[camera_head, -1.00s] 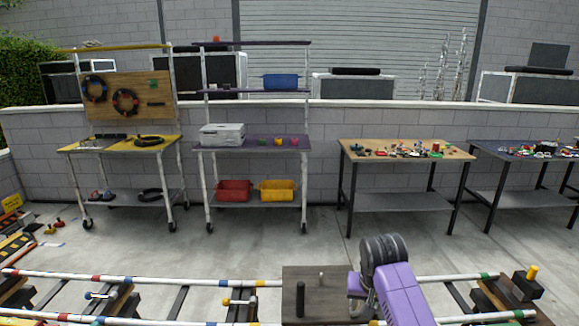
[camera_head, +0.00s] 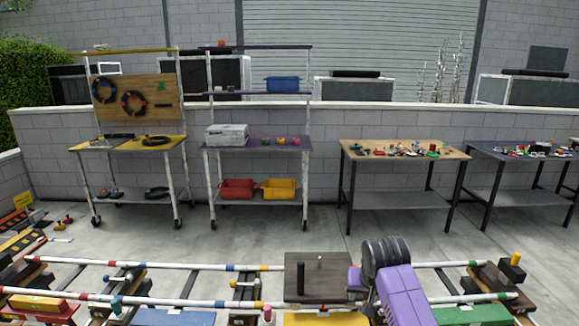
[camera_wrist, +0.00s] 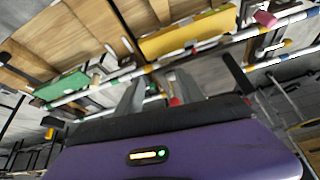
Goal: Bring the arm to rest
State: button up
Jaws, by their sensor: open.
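My arm (camera_head: 398,290), purple with a ribbed black joint, stands folded at the lower middle right of the head view, over my dark deck. My gripper (camera_wrist: 157,90) shows in the wrist view as two grey fingers spread apart beyond the purple wrist housing. Nothing is between the fingers, and they appear clear of the things behind them. The wrist view is tilted and looks at rails, a yellow block (camera_wrist: 188,36) and a green block (camera_wrist: 62,88). The fingertips cannot be made out in the head view.
Striped rails (camera_head: 150,266) run across the front, close to my arm. Beyond open concrete stand a yellow-topped cart (camera_head: 128,146), a shelf cart with red (camera_head: 237,188) and yellow bins (camera_head: 279,189), and a wooden-topped table (camera_head: 404,150) with small parts.

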jog(key=w+a+r+t, duration=0.1)
jog(key=w+r+t, duration=0.2)
jog(key=w+r, duration=0.15)
jog(key=s+d+n+t, duration=0.1)
jog(key=s+t, duration=0.5)
jog(key=s, duration=5.4)
jog(key=shift+s+d+n+y, duration=0.25)
jog(key=shift+n+y, duration=0.05)
jog(key=shift+n, duration=0.1)
